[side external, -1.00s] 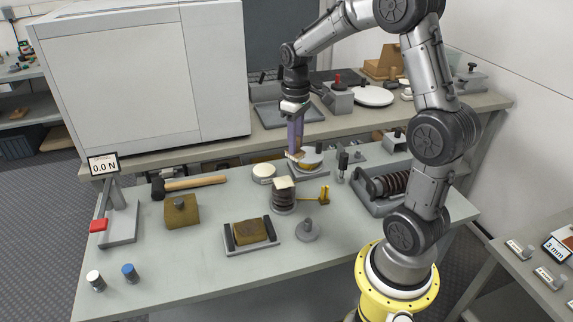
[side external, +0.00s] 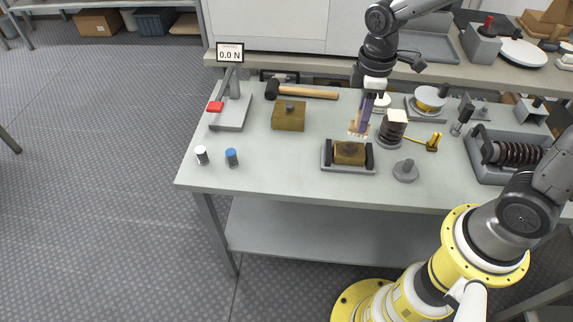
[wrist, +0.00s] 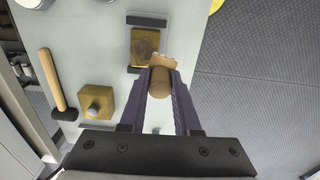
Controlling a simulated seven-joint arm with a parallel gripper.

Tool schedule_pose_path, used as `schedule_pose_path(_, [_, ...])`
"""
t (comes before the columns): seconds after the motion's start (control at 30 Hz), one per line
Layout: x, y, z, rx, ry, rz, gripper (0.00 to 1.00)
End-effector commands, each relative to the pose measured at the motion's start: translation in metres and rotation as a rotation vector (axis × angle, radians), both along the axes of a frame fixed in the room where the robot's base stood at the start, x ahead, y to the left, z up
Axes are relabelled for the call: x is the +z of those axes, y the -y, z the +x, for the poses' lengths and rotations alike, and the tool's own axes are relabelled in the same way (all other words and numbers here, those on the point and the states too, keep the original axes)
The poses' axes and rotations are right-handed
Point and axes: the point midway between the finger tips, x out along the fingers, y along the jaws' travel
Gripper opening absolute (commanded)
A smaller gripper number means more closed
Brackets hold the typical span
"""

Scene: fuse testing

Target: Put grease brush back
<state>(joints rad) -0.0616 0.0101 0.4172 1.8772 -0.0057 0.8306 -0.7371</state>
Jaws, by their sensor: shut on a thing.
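My gripper (side external: 364,118) is upright over the bench, behind the brown block in its cradle. In the wrist view (wrist: 160,85) its purple fingers are shut on the grease brush (wrist: 160,82), with the tan round handle between them. The brush's pale, flat end (side external: 357,128) shows below the fingers in the side view. It is small there, and I cannot tell whether it touches the bench.
The brown block (side external: 349,153) sits in a grey cradle in front. A mallet (side external: 312,94) and a knobbed brown block (side external: 288,116) lie left.

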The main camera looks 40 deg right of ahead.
Motion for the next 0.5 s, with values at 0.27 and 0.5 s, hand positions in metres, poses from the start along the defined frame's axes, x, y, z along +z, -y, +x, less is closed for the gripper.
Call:
schedule_pose_path(0.27, [-0.004,-0.067,-0.019,0.210,-0.012,-0.002,0.00])
schedule_pose_path(0.5, [-0.011,-0.083,-0.009,0.247,-0.013,-0.003,0.00])
